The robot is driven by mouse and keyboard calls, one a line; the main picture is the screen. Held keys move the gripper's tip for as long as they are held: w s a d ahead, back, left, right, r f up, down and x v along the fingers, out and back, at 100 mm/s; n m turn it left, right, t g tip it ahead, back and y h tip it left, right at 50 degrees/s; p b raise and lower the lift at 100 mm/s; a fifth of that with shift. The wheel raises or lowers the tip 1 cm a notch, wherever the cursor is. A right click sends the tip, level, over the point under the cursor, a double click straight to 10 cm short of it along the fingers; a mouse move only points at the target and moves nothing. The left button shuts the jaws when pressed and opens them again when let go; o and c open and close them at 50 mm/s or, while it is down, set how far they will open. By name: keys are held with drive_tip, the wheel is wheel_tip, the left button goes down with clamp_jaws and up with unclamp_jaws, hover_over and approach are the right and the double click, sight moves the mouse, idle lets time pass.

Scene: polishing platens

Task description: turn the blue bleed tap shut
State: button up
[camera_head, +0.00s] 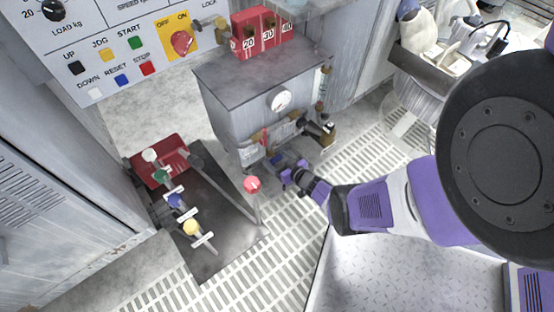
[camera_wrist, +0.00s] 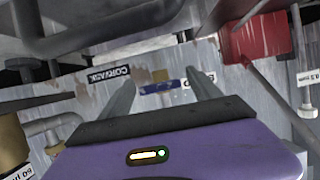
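In the head view my gripper (camera_head: 284,172) is low at the front of the grey cabinet (camera_head: 245,118). The tap is not clear there, among pipes and the gripper.
A round gauge (camera_head: 280,101) and pipework with a dark valve (camera_head: 320,128) sit on the cabinet front. Left of my gripper stands a red-knobbed lever (camera_head: 252,185) and a dark plate (camera_head: 215,260) with several coloured knobs. Slatted floor lies around. A red block (camera_wrist: 255,40) is close in the wrist view.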

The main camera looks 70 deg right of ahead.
sight(279, 160)
drive_tip(key=shift+s+a+r+p, duration=0.2)
drive_tip(key=shift+s+r+p, duration=0.2)
drive_tip(key=shift+p, duration=0.1)
drive_tip(key=p+v, duration=0.3)
drive_tip(key=v, duration=0.3)
drive_tip(key=shift+f+p, duration=0.1)
drive_tip(key=shift+p, duration=0.3)
drive_tip(key=shift+s+a, duration=0.2)
drive_tip(key=shift+s, duration=0.15)
